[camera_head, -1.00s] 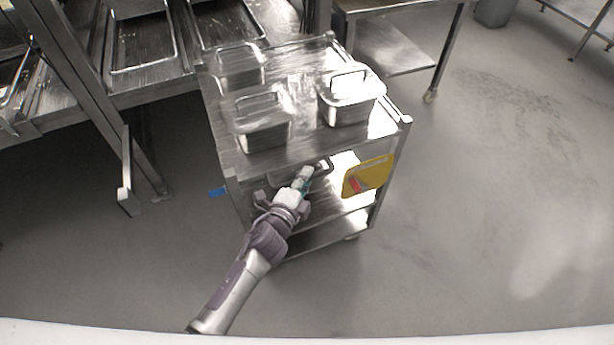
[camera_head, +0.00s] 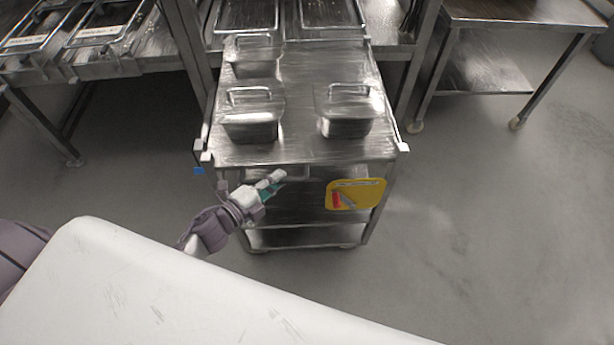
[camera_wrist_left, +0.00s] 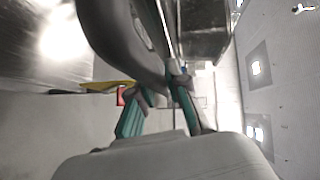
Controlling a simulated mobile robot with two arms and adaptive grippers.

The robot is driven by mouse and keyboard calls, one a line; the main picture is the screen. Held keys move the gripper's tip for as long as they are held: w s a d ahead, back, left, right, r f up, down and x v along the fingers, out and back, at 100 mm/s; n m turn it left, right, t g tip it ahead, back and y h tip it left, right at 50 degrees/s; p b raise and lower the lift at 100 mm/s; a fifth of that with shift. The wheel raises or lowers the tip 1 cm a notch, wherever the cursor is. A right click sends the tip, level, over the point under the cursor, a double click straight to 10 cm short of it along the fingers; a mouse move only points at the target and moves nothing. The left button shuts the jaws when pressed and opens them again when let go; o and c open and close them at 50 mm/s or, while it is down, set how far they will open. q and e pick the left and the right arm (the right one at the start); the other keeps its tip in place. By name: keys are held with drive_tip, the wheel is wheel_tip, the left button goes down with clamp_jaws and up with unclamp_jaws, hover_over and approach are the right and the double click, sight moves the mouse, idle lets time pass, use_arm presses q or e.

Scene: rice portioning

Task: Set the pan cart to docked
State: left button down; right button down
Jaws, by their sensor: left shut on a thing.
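The steel pan cart (camera_head: 300,152) stands in the middle of the head view, its near side toward me. Several lidded steel pans sit on its top, among them a front left pan (camera_head: 250,125) and a right pan (camera_head: 346,122). My left gripper (camera_head: 277,183) is at the cart's near side, just below the top edge, shut on the cart handle. In the left wrist view the fingers (camera_wrist_left: 160,90) close around the dark curved handle bar (camera_wrist_left: 118,42). The exact finger contact is partly hidden. My right gripper is not in view.
A yellow board (camera_head: 370,194) with a red-handled tool hangs on the cart's near side. A steel counter with trays (camera_head: 247,15) stands behind the cart. A steel table (camera_head: 520,14) is at the back right. Floor at right is clear.

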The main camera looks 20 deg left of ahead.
sight(248, 181)
use_arm(q)
drive_tip(key=a, duration=0.2)
drive_tip(key=s+a, duration=0.2)
drive_tip(key=a, duration=0.1)
drive_tip(key=shift+s+a+f, duration=0.1)
drive_tip(key=shift+s+a, duration=0.1)
drive_tip(key=shift+a, duration=0.3)
drive_tip(key=c, duration=1.1)
unclamp_jaws()
drive_tip(key=shift+s+a, duration=0.1)
drive_tip(key=shift+a, duration=0.1)
drive_tip(key=shift+c, duration=0.2)
drive_tip(key=shift+d, duration=0.1)
drive_tip(key=v, duration=1.2)
